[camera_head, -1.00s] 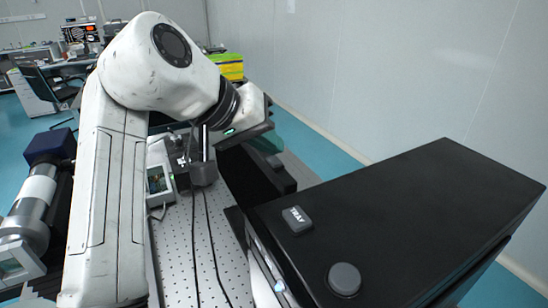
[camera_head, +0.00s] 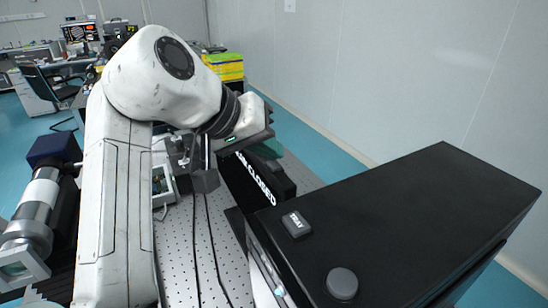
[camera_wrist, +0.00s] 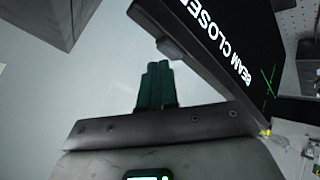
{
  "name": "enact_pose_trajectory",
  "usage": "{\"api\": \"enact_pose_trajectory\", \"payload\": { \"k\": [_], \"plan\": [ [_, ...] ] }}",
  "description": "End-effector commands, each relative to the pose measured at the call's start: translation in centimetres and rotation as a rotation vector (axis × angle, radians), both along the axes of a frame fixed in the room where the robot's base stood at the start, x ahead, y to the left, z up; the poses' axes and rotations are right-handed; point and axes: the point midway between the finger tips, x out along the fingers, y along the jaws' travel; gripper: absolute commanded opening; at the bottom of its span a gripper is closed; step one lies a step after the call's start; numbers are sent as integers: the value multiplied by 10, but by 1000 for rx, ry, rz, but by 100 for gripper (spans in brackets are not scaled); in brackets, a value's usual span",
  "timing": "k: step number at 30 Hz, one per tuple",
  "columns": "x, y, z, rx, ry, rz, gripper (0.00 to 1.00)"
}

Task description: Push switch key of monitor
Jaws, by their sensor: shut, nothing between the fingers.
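The monitor (camera_head: 262,186) is a black box standing on the perforated table, with its screen lit and white "BEAM CLOSED" lettering. It also fills the upper right of the wrist view (camera_wrist: 225,50). A small dark key (camera_wrist: 172,48) juts from the monitor's edge in the wrist view. My gripper (camera_wrist: 157,66) has its green fingers together, with nothing between them. The fingertips are close beside the key; I cannot tell whether they touch. In the head view my gripper (camera_head: 268,149) is over the monitor's top and hides part of it.
A large black case with a "TRAY" button (camera_head: 296,224) and a round grey knob (camera_head: 342,284) stands at the front right. A grey block on a post (camera_head: 205,181) is left of the monitor. Black cables (camera_head: 210,250) cross the perforated table. Yellow boxes (camera_head: 226,68) are behind.

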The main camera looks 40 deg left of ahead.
Motion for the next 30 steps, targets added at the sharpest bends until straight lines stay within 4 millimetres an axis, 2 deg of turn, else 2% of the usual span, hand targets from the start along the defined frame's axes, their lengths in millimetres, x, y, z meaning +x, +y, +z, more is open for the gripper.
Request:
{"api": "enact_pose_trajectory", "payload": {
  "k": [13,30],
  "plan": [
    [0,0,7,0,-1,0,0],
    [0,0,59,0,-1,0,0]
  ]
}}
